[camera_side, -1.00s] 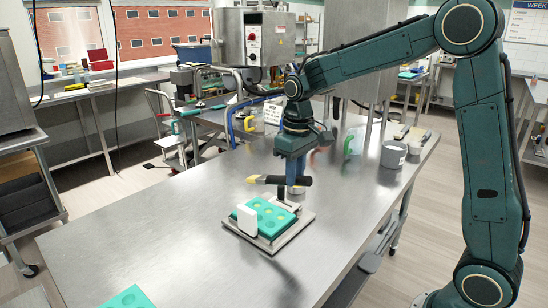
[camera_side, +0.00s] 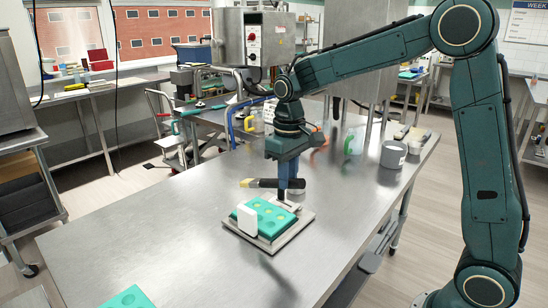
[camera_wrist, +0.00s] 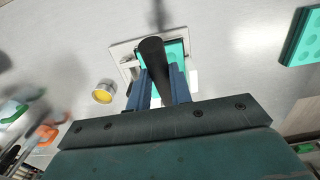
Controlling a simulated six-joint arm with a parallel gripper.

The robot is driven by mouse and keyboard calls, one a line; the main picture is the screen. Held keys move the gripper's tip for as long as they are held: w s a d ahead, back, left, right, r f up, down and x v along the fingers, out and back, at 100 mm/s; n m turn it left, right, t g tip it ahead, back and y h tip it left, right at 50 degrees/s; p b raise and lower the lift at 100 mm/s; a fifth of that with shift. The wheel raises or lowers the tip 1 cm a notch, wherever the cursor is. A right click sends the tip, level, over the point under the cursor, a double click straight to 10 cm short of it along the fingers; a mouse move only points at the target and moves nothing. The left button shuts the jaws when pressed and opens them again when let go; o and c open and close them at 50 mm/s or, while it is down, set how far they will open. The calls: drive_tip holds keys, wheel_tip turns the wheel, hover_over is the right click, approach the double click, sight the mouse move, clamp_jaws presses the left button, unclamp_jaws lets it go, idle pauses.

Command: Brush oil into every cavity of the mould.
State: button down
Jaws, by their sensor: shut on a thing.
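My gripper (camera_side: 290,187) is shut on the black handle of a brush (camera_side: 262,183). In the wrist view the handle (camera_wrist: 153,58) runs between the blue fingers and hides much of the mould. The teal mould (camera_side: 270,226) sits on a metal plate (camera_side: 303,219) on the table. Several of its cavities look yellowish; I cannot tell each one's state. A small cup of yellow liquid (camera_wrist: 103,92) stands beside the plate; in the side view it is partly behind my gripper.
A white upright block (camera_side: 246,222) stands at the mould's left edge. Another teal mould (camera_side: 128,298) lies at the table's near left. A grey pot (camera_side: 393,155) and a green-handled jug (camera_side: 354,142) stand at the far right.

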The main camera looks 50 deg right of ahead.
drive_tip(key=shift+a, duration=0.55)
drive_tip(key=shift+f, duration=2.65)
drive_tip(key=shift+f, duration=0.8)
drive_tip(key=shift+s, duration=0.7)
drive_tip(key=shift+s+f, duration=0.15)
drive_tip(key=shift+s, duration=0.3)
drive_tip(key=shift+s, duration=0.1)
drive_tip(key=shift+s, duration=0.2)
drive_tip(key=shift+s, duration=0.35)
